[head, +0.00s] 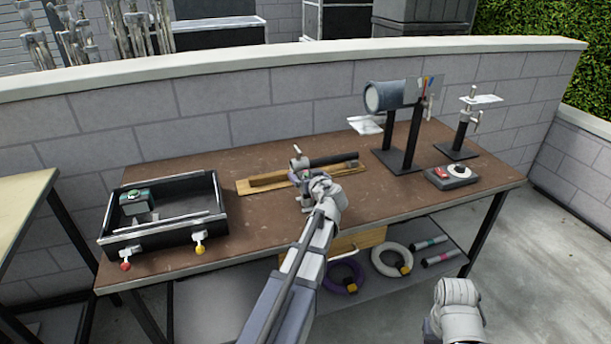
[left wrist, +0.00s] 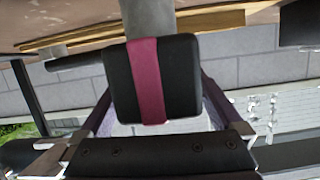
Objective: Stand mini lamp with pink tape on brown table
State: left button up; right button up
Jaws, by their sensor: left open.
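The left wrist view shows a black block with a pink tape band (left wrist: 147,80) around it and a grey post at its top edge; I take it as the mini lamp. My left gripper (left wrist: 158,122) is open, its fingers on either side of the block. I cannot tell whether they touch it. In the head view my left gripper (head: 308,192) is over the middle of the brown table (head: 250,223), by a wooden plank (head: 262,181) and a black rod (head: 335,159). The arm hides the lamp there. My right gripper is not visible; only a right arm link shows at the bottom.
A black open tray (head: 150,240) holds a green device at the left. A large lamp (head: 385,97) on a black stand, a clamp stand (head: 462,130) and a control box (head: 452,177) occupy the right. Rings and taped rods lie on the lower shelf. The table's front-right part is clear.

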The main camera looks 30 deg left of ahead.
pick_arm(q)
jog(key=p+v, duration=0.3)
jog(key=v, duration=0.9)
jog(key=s+d+f+m+g+h, duration=0.3)
jog(key=s+d+f+m, duration=0.1)
jog(key=d, duration=0.5)
jog(key=s+d+f+m+g+h, duration=0.3)
jog(key=s+d+f, duration=0.3)
jog(key=s+d, duration=0.3)
jog(key=s+d+f+m+g+h, duration=0.3)
jog(key=s+d+f+m+h, duration=0.1)
jog(key=d, duration=0.7)
jog(key=s+f+m, duration=0.1)
jog(key=s+m, duration=0.1)
jog(key=s, duration=0.1)
jog(key=shift+s+d+g, duration=0.2)
jog(key=shift+g, duration=0.1)
jog(key=shift+f, duration=0.15)
